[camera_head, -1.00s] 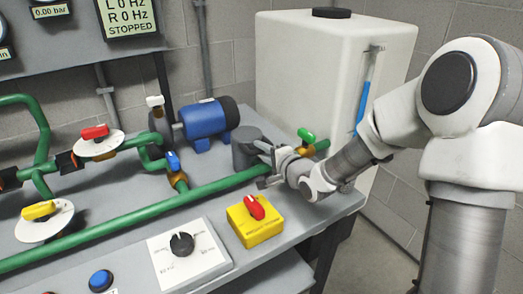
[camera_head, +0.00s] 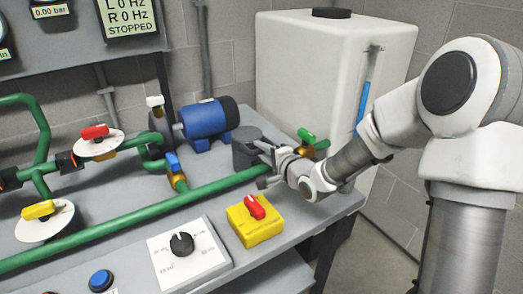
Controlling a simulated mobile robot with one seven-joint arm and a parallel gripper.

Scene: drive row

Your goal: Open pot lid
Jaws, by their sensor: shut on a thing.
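The pot (camera_head: 245,156) is a dark grey cylinder standing on the bench behind the green pipe, near the blue motor. Its dark lid (camera_head: 252,139) is at its top and looks slightly tilted, though it is small in the picture. My gripper (camera_head: 267,163) is at the right side of the pot, with its fingers around the lid's near edge. The jaws are shut on the lid; the exact contact is partly hidden by the fingers.
A green-handled valve (camera_head: 306,136) is just behind my gripper. A green pipe (camera_head: 215,190) runs below it. A yellow box with a red knob (camera_head: 256,224) stands in front. The white tank (camera_head: 300,70) rises behind.

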